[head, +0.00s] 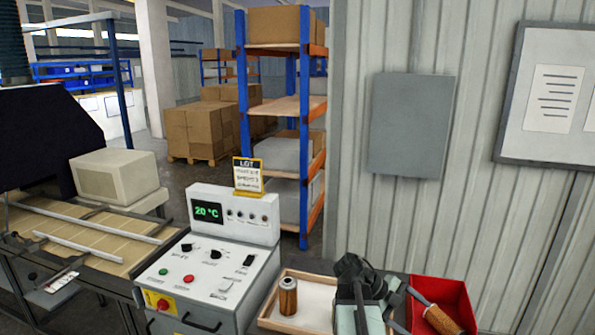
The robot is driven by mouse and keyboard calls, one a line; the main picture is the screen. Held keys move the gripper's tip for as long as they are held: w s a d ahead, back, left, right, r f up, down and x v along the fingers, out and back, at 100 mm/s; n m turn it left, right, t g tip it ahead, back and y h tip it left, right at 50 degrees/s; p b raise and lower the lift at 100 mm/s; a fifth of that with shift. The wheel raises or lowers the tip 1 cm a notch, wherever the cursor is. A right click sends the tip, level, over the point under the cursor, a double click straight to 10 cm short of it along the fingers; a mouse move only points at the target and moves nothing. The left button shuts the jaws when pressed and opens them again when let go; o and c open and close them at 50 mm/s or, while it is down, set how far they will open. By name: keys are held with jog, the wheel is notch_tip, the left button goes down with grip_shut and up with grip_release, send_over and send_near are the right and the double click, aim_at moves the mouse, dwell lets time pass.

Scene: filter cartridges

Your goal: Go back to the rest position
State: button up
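My arm rises from the bottom of the head view, with pale green and dark grey parts. My arm hides part of the tray and the bin's left side.
A grey control box (215,262) with a 20 °C display, knobs and a yellow-edged sign (248,174) stands left of the tray. A conveyor (80,240) is further left. A corrugated wall with a grey panel (410,125) is behind the tray and bin.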

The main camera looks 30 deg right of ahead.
jog(key=w+a+f+n+t+y, duration=0.1)
jog(key=w+a+f+n+t, duration=0.1)
jog(key=w+a+n, duration=0.45)
jog(key=w+a+f+n+t, duration=0.15)
jog(key=w+a, duration=0.25)
jog(key=a, duration=0.6)
jog(key=w+a+f+n+t+y, duration=0.1)
jog(key=w+a+f+n+t, duration=0.15)
jog(key=w+a+n, duration=0.5)
jog(key=a+f+n+y, duration=0.2)
jog(key=a+n+y, duration=0.1)
jog(key=a+n, duration=0.7)
jog(key=a+f+n+t+y, duration=0.1)
jog(key=a+n+y, duration=0.2)
jog(key=a+n, duration=0.8)
jog(key=shift+w+a+f, duration=0.25)
jog(key=shift+w+f, duration=0.1)
jog(key=shift+w, duration=0.05)
